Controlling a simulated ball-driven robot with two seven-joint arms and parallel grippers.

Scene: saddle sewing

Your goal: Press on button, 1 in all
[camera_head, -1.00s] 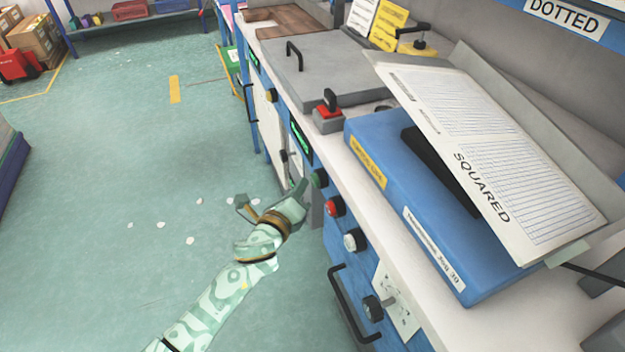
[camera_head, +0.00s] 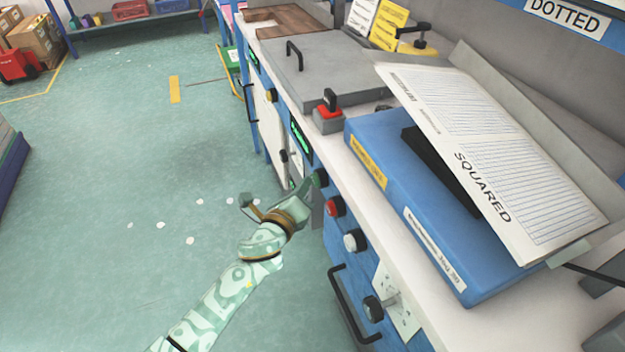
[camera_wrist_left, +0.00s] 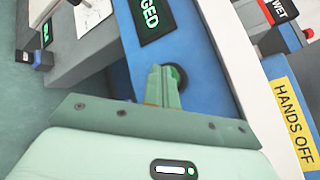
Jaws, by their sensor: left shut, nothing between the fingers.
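A row of round controls runs along the blue front panel of the workbench: a dark button (camera_head: 321,177), a red button (camera_head: 335,206) and a white button (camera_head: 354,240). My left gripper (camera_head: 315,184) is shut and empty, its fingertips at the dark button. In the left wrist view, the closed fingers (camera_wrist_left: 163,75) overlap the left side of this dark, greenish button (camera_wrist_left: 181,77), hiding part of it. I cannot tell whether they touch it or whether it is pushed in. My right gripper is in neither view.
A green-lit display (camera_head: 300,143) sits above the dark button. A black handle (camera_head: 350,305) and a dark knob (camera_head: 372,308) stick out lower on the front. A blue binder (camera_head: 400,190) lies on the bench top. The floor to the left is open.

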